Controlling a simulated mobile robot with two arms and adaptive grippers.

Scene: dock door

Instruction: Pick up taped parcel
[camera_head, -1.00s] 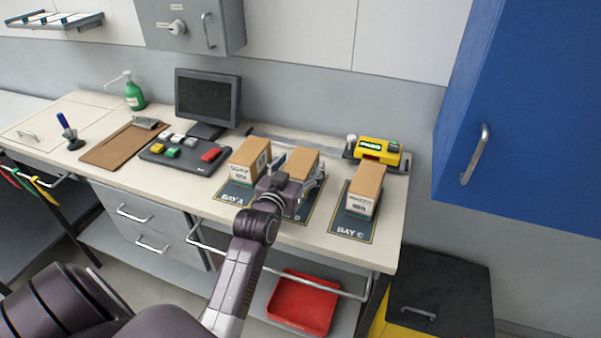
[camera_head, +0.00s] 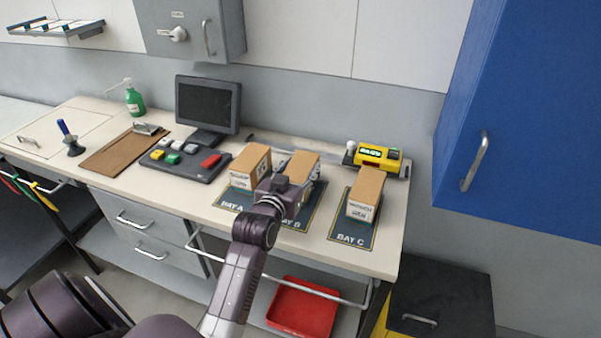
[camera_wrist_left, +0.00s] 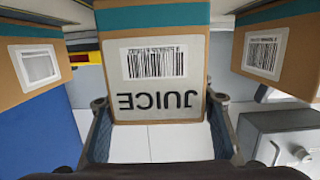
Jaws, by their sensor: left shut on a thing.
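The middle parcel (camera_head: 302,164) is a brown box in bay B, partly hidden behind my left gripper. In the left wrist view this parcel (camera_wrist_left: 155,95) has a teal tape band and a white label with a barcode and the word JUICE, upside down. My left gripper (camera_head: 290,185) is shut on it, with one finger at each side in the wrist view. I cannot tell whether the parcel touches its mat. Two similar parcels flank it: the bay A parcel (camera_head: 251,165) and the bay C parcel (camera_head: 366,193). My right gripper is out of view.
The bench holds a keypad (camera_head: 184,158), a monitor (camera_head: 207,102), a yellow device (camera_head: 375,156) behind the parcels and a clipboard (camera_head: 122,152). A blue cabinet (camera_head: 520,120) juts out at the right. A red bin (camera_head: 303,309) sits below the bench.

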